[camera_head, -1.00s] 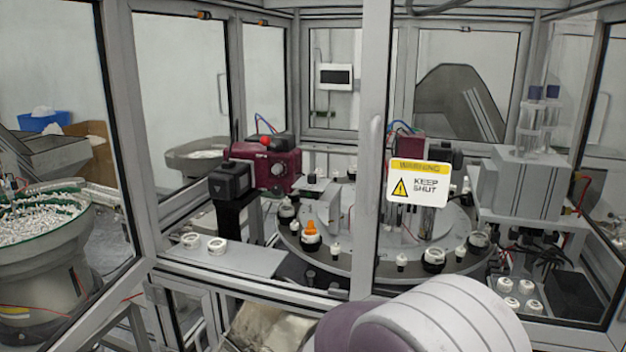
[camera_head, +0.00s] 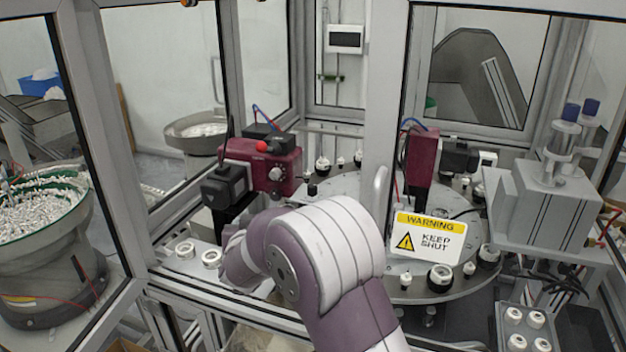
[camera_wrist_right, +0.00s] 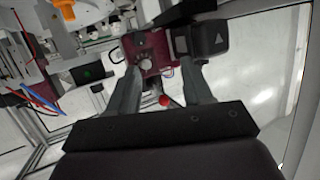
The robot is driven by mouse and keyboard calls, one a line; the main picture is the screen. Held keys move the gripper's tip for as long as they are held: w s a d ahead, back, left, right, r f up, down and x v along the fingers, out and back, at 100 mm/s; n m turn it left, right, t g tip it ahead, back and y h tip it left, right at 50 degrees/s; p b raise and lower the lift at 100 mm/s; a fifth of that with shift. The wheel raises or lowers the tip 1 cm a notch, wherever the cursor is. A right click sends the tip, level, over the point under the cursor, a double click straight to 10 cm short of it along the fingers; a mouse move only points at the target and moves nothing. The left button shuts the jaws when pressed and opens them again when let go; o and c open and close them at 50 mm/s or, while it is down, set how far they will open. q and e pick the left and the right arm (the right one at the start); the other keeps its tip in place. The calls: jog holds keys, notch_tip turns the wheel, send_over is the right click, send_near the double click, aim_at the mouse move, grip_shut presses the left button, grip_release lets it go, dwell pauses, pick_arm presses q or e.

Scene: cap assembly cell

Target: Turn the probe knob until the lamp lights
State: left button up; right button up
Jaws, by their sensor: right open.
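A maroon probe unit (camera_head: 285,170) stands at the left of the turntable in the head view, with a pale round knob (camera_head: 275,174) on its front and a red ball (camera_head: 262,146) on top. In the right wrist view the knob (camera_wrist_right: 146,62) shows beyond my open, empty right gripper (camera_wrist_right: 160,72), nearer the left finger. The red ball (camera_wrist_right: 165,101) shows between the fingers. In the head view my right arm reaches left; its fingers cannot be made out. I cannot tell which part is the lamp. My left gripper is out of view.
A black boxy unit (camera_head: 224,184) stands beside the probe unit. A frame post and a door panel with a warning sign (camera_head: 428,238) stand right of my arm. White rings (camera_head: 185,250) lie on a ledge at the left. The turntable (camera_head: 410,290) carries several caps.

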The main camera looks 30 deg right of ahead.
jog(key=w+d+r+m+h, duration=0.1)
jog(key=w+d+m+h, duration=0.1)
jog(key=d+m+h, duration=0.15)
jog(key=m+g+h+p, duration=0.4)
jog(key=g+h, duration=0.2)
jog(key=h, duration=0.1)
send_near(310, 190)
jog(key=x, duration=0.4)
jog(key=shift+s+r, duration=0.1)
jog(key=shift+r, duration=0.3)
jog(key=p+x, duration=0.1)
jog(key=x, duration=0.3)
jog(key=p+x, duration=0.1)
jog(key=x, duration=0.2)
jog(key=shift+w+f+p, duration=0.3)
jog(key=shift+p, duration=0.05)
